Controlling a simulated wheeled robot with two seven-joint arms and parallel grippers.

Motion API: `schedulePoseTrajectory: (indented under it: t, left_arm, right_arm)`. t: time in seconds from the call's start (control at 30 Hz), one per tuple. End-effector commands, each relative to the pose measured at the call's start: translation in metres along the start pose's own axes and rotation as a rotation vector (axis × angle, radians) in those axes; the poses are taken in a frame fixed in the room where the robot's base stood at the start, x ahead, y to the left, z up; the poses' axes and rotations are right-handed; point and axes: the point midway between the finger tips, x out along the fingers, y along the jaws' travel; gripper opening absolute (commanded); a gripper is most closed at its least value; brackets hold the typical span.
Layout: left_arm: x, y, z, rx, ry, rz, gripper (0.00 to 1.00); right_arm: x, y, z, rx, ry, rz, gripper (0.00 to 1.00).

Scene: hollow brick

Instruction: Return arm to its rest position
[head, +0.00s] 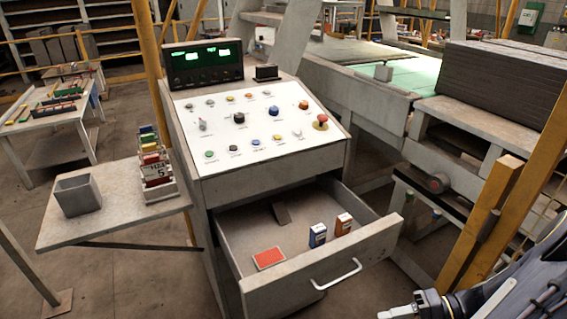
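My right arm (520,285) comes in at the lower right corner, dark with lighter parts. Its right gripper (393,313) is at the bottom edge, just right of the open drawer's front, and is partly cut off by the frame. I cannot tell whether its fingers are open or shut, and I see nothing held in it. My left arm and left gripper are out of view.
The console (250,131) has an open drawer (330,267) with a handle (337,275). A yellow post (487,215) stands near my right arm.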

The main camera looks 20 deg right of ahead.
Motion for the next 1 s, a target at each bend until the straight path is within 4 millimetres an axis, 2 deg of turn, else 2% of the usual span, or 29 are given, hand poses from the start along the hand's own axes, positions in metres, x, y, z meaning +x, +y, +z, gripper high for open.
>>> schedulePoseTrajectory:
  t: [0.27,0.4,0.53,0.67,0.8,1.0]
  left_arm:
    - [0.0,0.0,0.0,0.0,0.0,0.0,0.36]
    - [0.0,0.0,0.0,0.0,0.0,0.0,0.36]
    - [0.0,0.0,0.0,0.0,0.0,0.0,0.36]
    - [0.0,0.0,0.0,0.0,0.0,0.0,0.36]
    - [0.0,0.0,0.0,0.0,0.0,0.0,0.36]
    - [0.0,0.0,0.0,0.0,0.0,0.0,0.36]
  right_arm:
    - [0.038,-0.053,0.015,-0.072,-0.144,0.324,0.32]
    - [0.061,-0.087,0.035,-0.181,-0.15,0.557,0.32]
    - [0.077,-0.113,0.058,-0.326,-0.069,0.721,0.32]
    - [0.088,-0.132,0.077,-0.479,0.058,0.785,0.32]
    - [0.095,-0.146,0.091,-0.598,0.174,0.768,0.32]
    - [0.099,-0.153,0.099,-0.663,0.246,0.731,0.32]
